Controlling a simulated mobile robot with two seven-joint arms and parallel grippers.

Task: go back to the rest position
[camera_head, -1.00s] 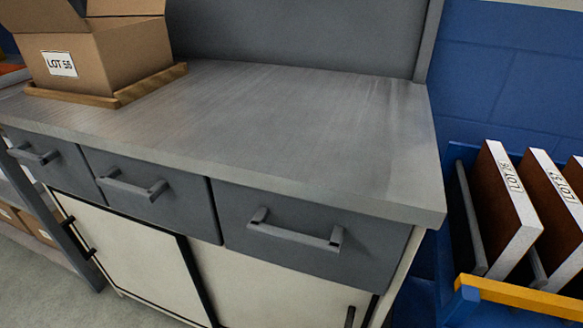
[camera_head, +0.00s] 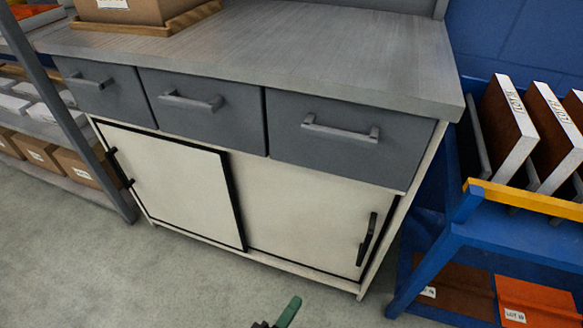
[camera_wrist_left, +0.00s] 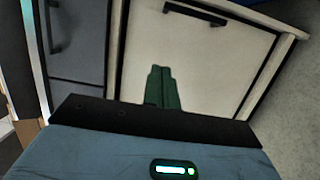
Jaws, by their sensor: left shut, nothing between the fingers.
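My left gripper (camera_head: 289,308) shows only as a green fingertip and a dark part at the bottom edge of the head view, in front of the cabinet. In the left wrist view its two green fingers (camera_wrist_left: 161,72) lie together, shut and empty. They point at the pale sliding door (camera_wrist_left: 205,60) of the cabinet, apart from it as far as I can tell. My right gripper is in neither view.
The grey cabinet (camera_head: 275,62) has three closed drawers above pale sliding doors (camera_head: 170,180). A cardboard box (camera_head: 130,10) stands on its top. A blue rack (camera_head: 440,250) with panels is at right, shelves with boxes (camera_head: 85,168) at left. The floor (camera_head: 130,275) in front is clear.

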